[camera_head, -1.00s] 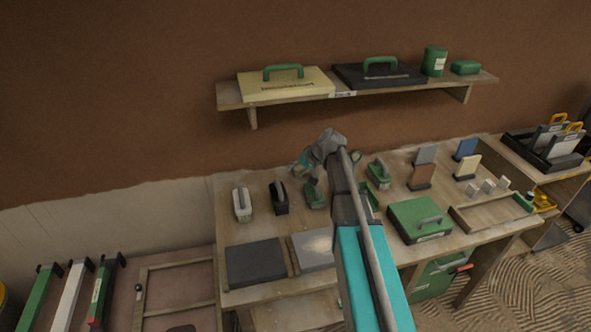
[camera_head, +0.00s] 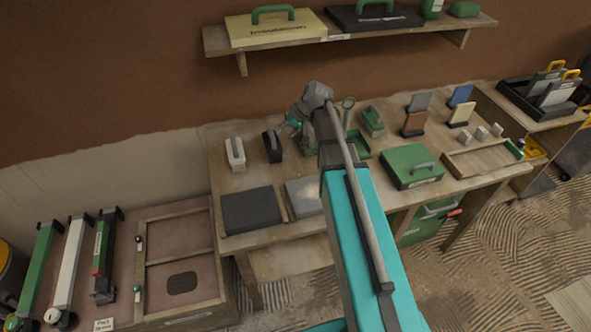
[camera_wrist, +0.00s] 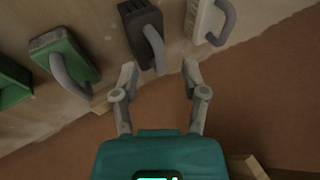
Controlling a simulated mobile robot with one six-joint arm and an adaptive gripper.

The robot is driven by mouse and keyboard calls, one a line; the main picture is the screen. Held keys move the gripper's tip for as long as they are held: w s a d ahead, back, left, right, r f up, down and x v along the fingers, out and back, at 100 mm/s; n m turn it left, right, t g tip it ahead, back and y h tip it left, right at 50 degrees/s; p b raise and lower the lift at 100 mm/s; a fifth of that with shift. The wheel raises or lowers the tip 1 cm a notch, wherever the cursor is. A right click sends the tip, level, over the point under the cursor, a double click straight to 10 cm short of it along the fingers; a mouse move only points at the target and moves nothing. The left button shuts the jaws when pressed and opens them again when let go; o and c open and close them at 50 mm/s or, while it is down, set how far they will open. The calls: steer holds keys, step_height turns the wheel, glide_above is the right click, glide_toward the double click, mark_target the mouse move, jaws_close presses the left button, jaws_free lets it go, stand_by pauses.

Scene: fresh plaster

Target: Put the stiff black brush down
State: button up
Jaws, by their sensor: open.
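The stiff black brush (camera_head: 272,147) stands on the workbench between a white brush (camera_head: 235,153) and a green one. In the wrist view the black brush (camera_wrist: 141,28) is at the top centre, its grey looped handle facing my gripper. My gripper (camera_wrist: 160,74) is open and empty, with the handle's end near the gap between its fingertips. I cannot tell whether they touch. In the head view my gripper (camera_head: 292,124) is just right of and behind the black brush, partly hidden by my own wrist.
A green brush (camera_wrist: 65,58) and the white brush (camera_wrist: 208,18) flank the black one in the wrist view. A dark slab (camera_head: 252,210) and a grey slab (camera_head: 304,196) lie at the bench front. A green case (camera_head: 412,165) stands right. A shelf (camera_head: 350,36) hangs above.

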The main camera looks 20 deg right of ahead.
steer(key=s+a+f+g+h, duration=0.1)
steer(key=s+h, duration=0.1)
steer(key=s, duration=0.8)
steer(key=s+a+f+n+g+h, duration=0.1)
steer(key=s+g+h, duration=0.1)
steer(key=s, duration=0.8)
steer(key=shift+s+a+f+h, duration=0.2)
steer(key=shift+a+f+h, duration=0.15)
steer(key=shift+h, duration=0.35)
steer(key=shift+d, duration=0.15)
